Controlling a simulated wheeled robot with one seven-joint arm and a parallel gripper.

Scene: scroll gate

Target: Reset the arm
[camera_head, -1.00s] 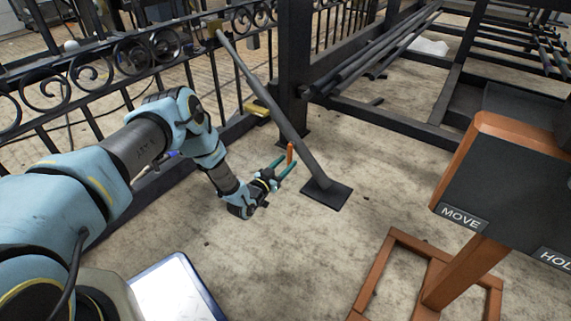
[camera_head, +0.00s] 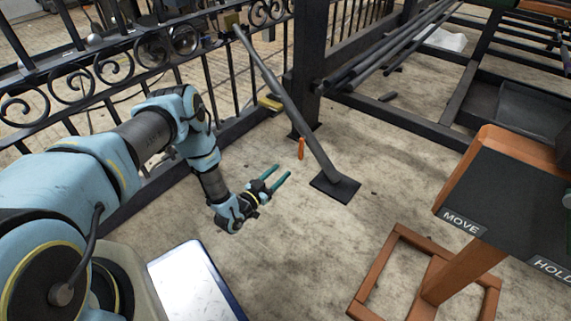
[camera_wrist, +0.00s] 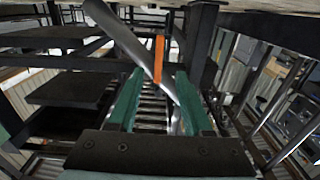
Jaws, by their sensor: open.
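My gripper (camera_head: 282,171) is open and empty, low above the concrete floor at the lower end of my blue arm. Its two green fingers also show in the wrist view (camera_wrist: 158,78), spread apart. A small upright orange piece (camera_head: 301,148) is a little beyond the fingertips, beside the slanted grey bar. In the wrist view the orange piece (camera_wrist: 158,58) appears between the fingers but farther off. I cannot tell what it is attached to. The grey bar (camera_head: 283,98) runs from the iron gate (camera_head: 150,48) down to a dark floor plate (camera_head: 335,187).
A dark post (camera_head: 308,60) stands behind the bar. A rack with long pipes (camera_head: 385,48) is at the back right. An orange-framed stand (camera_head: 500,185) marked MOVE and HOLD is at the right.

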